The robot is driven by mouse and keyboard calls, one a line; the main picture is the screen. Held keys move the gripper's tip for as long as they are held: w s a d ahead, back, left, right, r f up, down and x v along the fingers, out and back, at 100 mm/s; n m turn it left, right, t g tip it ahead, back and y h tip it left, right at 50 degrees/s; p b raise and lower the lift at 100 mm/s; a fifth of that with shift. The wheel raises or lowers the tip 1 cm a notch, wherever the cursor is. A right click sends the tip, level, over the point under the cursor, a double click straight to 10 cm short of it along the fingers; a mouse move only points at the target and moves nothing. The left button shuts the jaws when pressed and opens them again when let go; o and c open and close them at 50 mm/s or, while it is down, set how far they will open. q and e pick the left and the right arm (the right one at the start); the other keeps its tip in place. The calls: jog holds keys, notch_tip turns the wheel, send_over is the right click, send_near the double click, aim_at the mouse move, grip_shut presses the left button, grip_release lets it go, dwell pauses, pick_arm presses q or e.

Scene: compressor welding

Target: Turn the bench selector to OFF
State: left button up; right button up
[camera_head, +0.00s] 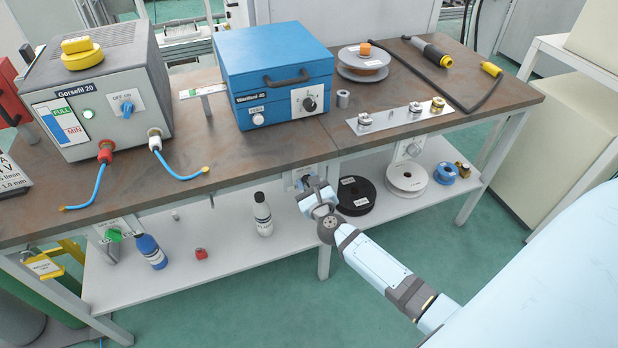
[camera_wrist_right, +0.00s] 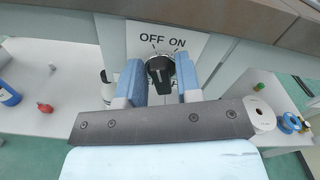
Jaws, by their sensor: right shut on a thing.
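The bench selector (camera_wrist_right: 160,68) is a black knob on a white plate (camera_wrist_right: 185,42) marked OFF and ON, on the bench's front edge in the right wrist view. My right gripper (camera_wrist_right: 161,84) has its two blue fingers on either side of the knob and is shut on it. The fingers hide part of the plate, and I cannot tell for sure which mark the knob points to. In the head view my right gripper (camera_head: 306,188) is at the bench's front edge and covers most of the selector. My left gripper is not in view.
The workbench (camera_head: 330,152) carries a grey welding machine (camera_head: 100,95) with its own OFF-ON switch (camera_head: 127,106) and a blue case (camera_head: 275,72) with a black dial. The shelf (camera_head: 220,235) below holds bottles and spools, including a black spool (camera_head: 356,195) close to my right gripper.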

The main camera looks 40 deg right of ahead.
jog(key=shift+n+p, duration=0.35)
jog(key=shift+n, duration=0.55)
jog(key=shift+a, duration=0.1)
jog(key=o, duration=0.6)
jog(key=shift+o, duration=0.2)
